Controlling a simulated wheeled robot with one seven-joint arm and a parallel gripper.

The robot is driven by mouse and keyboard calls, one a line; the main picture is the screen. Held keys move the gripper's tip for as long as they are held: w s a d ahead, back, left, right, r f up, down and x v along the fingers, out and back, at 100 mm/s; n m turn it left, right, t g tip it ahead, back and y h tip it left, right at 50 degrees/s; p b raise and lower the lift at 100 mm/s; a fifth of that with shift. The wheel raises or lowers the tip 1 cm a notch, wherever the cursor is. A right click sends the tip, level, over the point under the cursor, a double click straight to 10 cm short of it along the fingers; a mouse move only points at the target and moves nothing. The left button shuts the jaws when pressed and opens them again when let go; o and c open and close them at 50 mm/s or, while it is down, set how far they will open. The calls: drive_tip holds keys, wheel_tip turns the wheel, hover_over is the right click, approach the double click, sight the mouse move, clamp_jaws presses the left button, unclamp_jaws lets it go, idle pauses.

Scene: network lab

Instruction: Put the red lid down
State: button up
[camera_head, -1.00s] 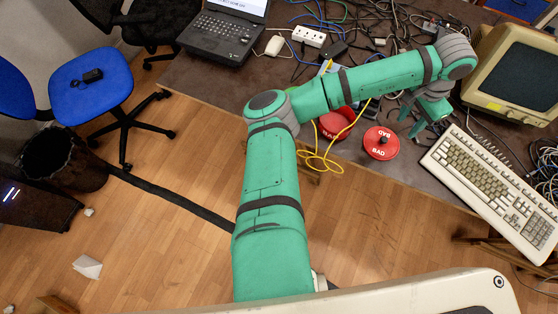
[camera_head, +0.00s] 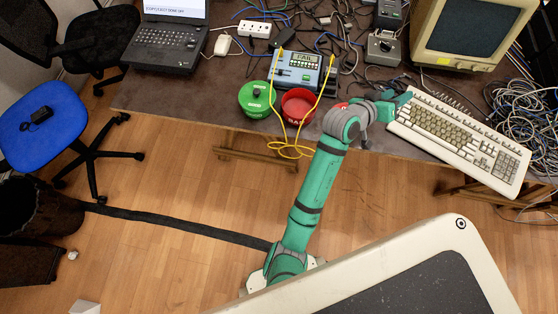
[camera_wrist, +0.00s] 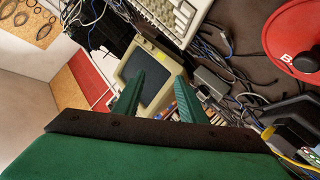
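The red lid (camera_wrist: 290,38), a round disc with a dark knob and white lettering, shows at the upper right of the wrist view, cut off by the edge. It seems to lie on the dark table, outside my fingers. In the head view only a sliver of the red lid (camera_head: 342,105) shows; my arm hides the rest. My gripper (camera_wrist: 155,82) is open, its two green fingers apart with nothing between them. In the head view my gripper (camera_head: 396,103) is beside the lid, by the keyboard's left end. The red bin (camera_head: 298,105) is open on top.
A green bin (camera_head: 257,99) with a green lid stands left of the red bin. Behind is a tester (camera_head: 304,68) reading FAIL, with yellow cables hanging over the table edge. The keyboard (camera_head: 460,135), monitor (camera_head: 472,30) and tangled cables (camera_head: 535,100) crowd the right.

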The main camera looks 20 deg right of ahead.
drive_tip(key=s+a+f+n+t+y, duration=0.1)
drive_tip(key=a+f+n+t+y, duration=0.2)
drive_tip(key=a, duration=0.6)
drive_tip(key=s+a+f+n+t+y, duration=0.1)
drive_tip(key=a+f+n+t+y, duration=0.2)
drive_tip(key=a, duration=0.6)
drive_tip(key=s+a+f+n+t+y, duration=0.2)
drive_tip(key=a+f+n+t, duration=0.15)
drive_tip(key=a, duration=0.55)
drive_tip(key=s+a+r+m+t+y, duration=0.1)
drive_tip(key=s+a+r+y, duration=0.1)
drive_tip(key=s+a, duration=0.6)
drive_tip(key=s+a+r+m+t+y, duration=0.1)
drive_tip(key=s+a+r+y, duration=0.2)
drive_tip(key=s+a, duration=0.5)
drive_tip(key=a+y, duration=0.1)
drive_tip(key=a, duration=0.5)
drive_tip(key=shift+s+a, duration=0.35)
drive_tip(key=shift+r, duration=0.1)
